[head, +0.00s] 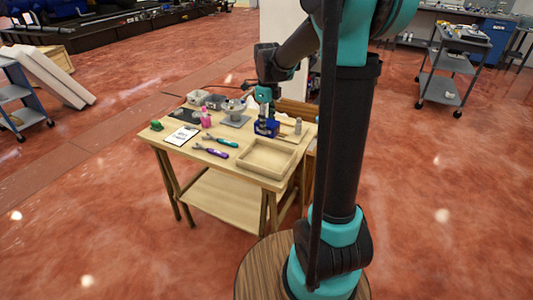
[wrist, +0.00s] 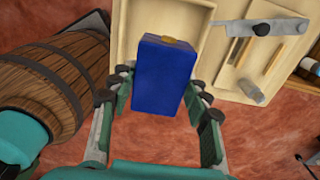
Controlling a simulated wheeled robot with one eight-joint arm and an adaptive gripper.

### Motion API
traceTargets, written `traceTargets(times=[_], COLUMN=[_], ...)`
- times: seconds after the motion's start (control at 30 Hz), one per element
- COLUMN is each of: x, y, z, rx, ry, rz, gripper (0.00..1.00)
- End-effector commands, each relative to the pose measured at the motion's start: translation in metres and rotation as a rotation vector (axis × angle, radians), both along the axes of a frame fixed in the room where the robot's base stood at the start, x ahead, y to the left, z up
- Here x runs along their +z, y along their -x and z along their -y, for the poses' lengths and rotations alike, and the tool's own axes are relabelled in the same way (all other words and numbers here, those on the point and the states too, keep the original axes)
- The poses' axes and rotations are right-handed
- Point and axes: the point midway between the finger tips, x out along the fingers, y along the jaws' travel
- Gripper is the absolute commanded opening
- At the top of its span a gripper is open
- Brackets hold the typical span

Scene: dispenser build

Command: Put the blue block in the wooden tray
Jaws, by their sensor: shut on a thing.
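The blue block (head: 267,128) is held in my gripper (head: 267,112), near the back rim of the wooden tray in the head view. In the wrist view the block (wrist: 165,78) stands between the two fingers of my gripper (wrist: 160,88), which are shut on its sides. The wooden tray (head: 258,172) is shallow and looks empty, at the front right corner of the table. In the wrist view the tray (wrist: 122,22) lies beyond the block, which hides part of it. I cannot tell how high the block is above the tray.
On the wooden table (head: 170,147) lie purple-handled pliers (head: 211,152), a teal-handled tool (head: 221,141) and a white sheet (head: 182,136). A pink bottle (head: 206,119) and a grey device (head: 235,112) stand farther back. A grey metal tool (wrist: 266,27) lies beside the tray.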

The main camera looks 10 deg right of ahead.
Motion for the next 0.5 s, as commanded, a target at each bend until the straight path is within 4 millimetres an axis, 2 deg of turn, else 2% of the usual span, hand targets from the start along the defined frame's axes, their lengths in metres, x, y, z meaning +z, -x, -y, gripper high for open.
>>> traceTargets(times=[0.1,0.3,0.5], x=[-0.028,-0.070,-0.091], y=[-0.001,-0.001,0.000], z=[0.000,0.000,0.000], rx=[0.000,0.000,0.000], ry=[0.000,0.000,0.000], rz=[0.000,0.000,0.000], gripper=[0.00,0.00,0.00])
